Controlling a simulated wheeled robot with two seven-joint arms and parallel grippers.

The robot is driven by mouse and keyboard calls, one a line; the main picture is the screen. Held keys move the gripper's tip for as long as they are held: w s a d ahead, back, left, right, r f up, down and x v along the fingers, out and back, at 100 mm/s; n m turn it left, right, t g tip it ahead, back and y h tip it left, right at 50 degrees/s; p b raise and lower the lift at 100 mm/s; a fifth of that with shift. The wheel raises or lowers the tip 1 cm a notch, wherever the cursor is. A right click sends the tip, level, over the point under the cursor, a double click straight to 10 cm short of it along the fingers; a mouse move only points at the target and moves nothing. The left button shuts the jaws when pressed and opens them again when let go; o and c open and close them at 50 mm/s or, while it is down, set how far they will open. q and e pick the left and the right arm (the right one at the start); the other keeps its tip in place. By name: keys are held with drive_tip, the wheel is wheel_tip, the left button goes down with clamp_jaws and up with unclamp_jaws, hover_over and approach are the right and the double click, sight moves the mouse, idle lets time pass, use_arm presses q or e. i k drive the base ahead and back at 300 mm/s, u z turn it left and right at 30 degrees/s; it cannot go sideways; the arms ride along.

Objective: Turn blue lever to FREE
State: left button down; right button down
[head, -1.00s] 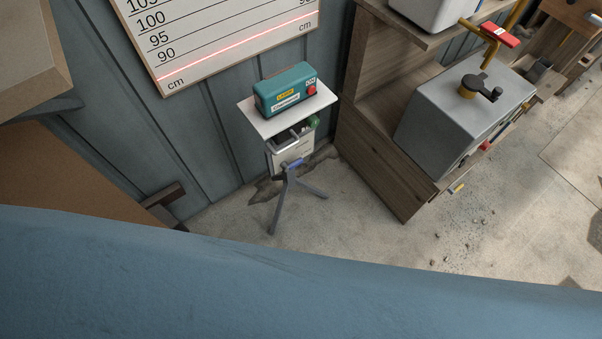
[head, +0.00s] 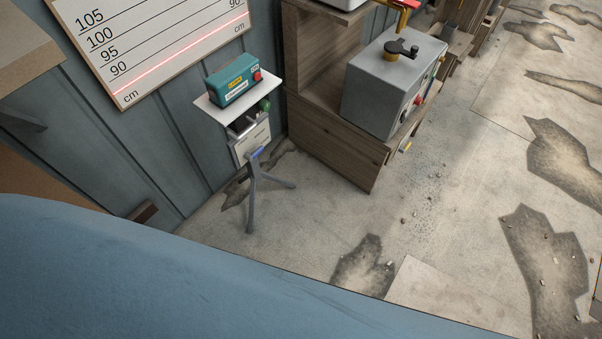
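A small blue lever (head: 257,152) shows on the stand (head: 252,190), just below a white label plate (head: 251,139). It is too small to read its setting or any FREE mark. The stand has splayed grey legs and a white top plate (head: 210,109). A teal laser box (head: 231,83) with a red button sits on that plate. A green knob (head: 264,106) is under the plate's right side. Neither of my grippers is in view.
A large blue surface (head: 200,275) fills the lower left foreground. A measuring board (head: 160,40) with a red laser line hangs on the wall. A wooden shelf unit (head: 330,150) with a grey box (head: 385,85) stands right of the stand. Cracked floor (head: 450,210) lies open at right.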

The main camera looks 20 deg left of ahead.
sight(250, 157)
drive_tip(key=z, duration=0.65)
drive_tip(key=k, duration=0.85)
drive_tip(key=z, duration=0.6)
drive_tip(key=i, duration=0.9)
drive_tip(key=u, duration=0.85)
drive_tip(key=i, duration=1.4)
drive_tip(key=u, duration=1.8)
drive_tip(key=i, duration=0.4)
drive_tip(key=u, duration=0.35)
